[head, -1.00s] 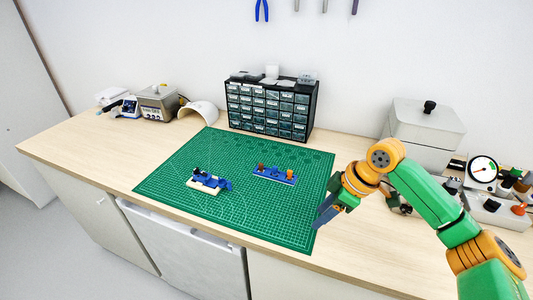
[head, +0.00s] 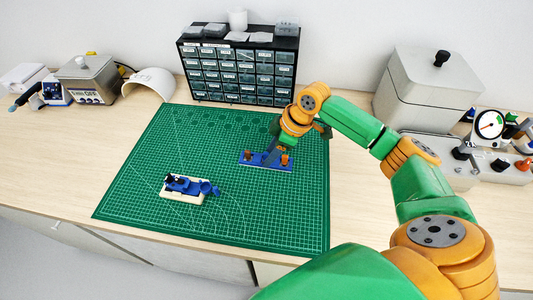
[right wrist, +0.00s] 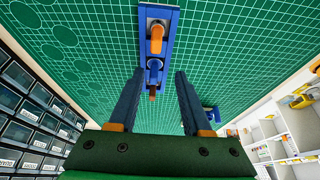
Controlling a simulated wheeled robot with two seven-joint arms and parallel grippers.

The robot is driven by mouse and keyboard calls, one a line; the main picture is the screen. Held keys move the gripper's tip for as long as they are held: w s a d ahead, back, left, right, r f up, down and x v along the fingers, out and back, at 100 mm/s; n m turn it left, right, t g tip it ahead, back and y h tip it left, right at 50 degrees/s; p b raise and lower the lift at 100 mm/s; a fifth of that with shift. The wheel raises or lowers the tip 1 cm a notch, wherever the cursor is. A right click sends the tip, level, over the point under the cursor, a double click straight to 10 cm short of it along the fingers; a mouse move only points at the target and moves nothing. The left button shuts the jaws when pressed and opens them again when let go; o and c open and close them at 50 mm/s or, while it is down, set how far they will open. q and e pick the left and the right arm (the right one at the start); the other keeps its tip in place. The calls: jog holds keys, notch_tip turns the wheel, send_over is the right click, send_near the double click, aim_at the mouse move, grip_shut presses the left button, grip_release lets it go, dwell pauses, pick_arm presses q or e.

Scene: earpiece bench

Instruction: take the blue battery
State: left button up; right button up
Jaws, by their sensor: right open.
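A blue tray (head: 252,163) lies on the green mat, with orange pieces (head: 285,159) (right wrist: 156,38) at one end and a brown piece (head: 248,155) at the other. The right wrist view shows a small blue part (right wrist: 153,66) on the tray; I cannot tell if it is the battery. A cream holder with dark blue parts (head: 183,186) sits nearer the front left. My right gripper (head: 270,154) is over the tray, open and empty; in its wrist view the fingers (right wrist: 161,74) stand either side of the tray's near end. My left gripper is not in view.
A dark drawer cabinet (head: 240,70) stands behind the mat (head: 140,195). A grey lidded box (head: 425,85) and a gauge panel (head: 489,124) are at the right. A white curved shell (head: 150,82) and a grey device (head: 88,78) are at the back left. The mat's front is clear.

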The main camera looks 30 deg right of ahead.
jog(key=shift+w+a+f, duration=0.1)
jog(key=shift+w+f, duration=0.2)
jog(key=shift+f, duration=0.2)
jog(key=shift+w+f, duration=0.25)
jog(key=shift+w, duration=0.2)
jog(key=c, duration=0.3)
jog(key=shift+s+r, duration=0.2)
jog(key=shift+s, duration=0.05)
grip_shut()
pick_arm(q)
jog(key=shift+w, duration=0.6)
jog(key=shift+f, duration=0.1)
pick_arm(e)
jog(key=shift+w, duration=0.15)
